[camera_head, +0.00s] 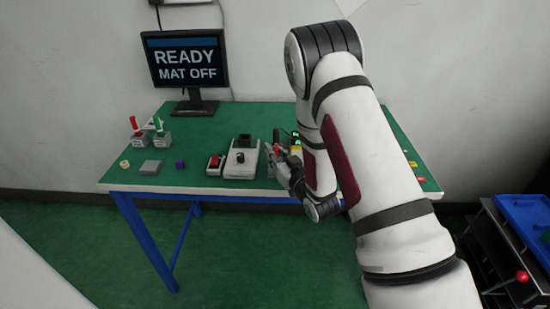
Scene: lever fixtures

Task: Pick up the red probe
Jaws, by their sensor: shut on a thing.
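My gripper (274,156) is over the front middle of the green table, just right of a grey box with a black knob. It is shut on a small red thing, which looks like the red probe (277,149). The probe is small in view and partly hidden by the fingers, so I cannot tell whether it touches the fixture behind it. That fixture (295,138), with a small green-lit part, is partly covered by my gripper and arm.
On the green table (225,117) stand the grey knob box (241,159), a red-switch box (215,164), red and green lever fixtures at left, a grey block (150,167) and a purple cube (180,164). A monitor (187,63) reads "READY MAT OFF". My arm hides much of the table's right side.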

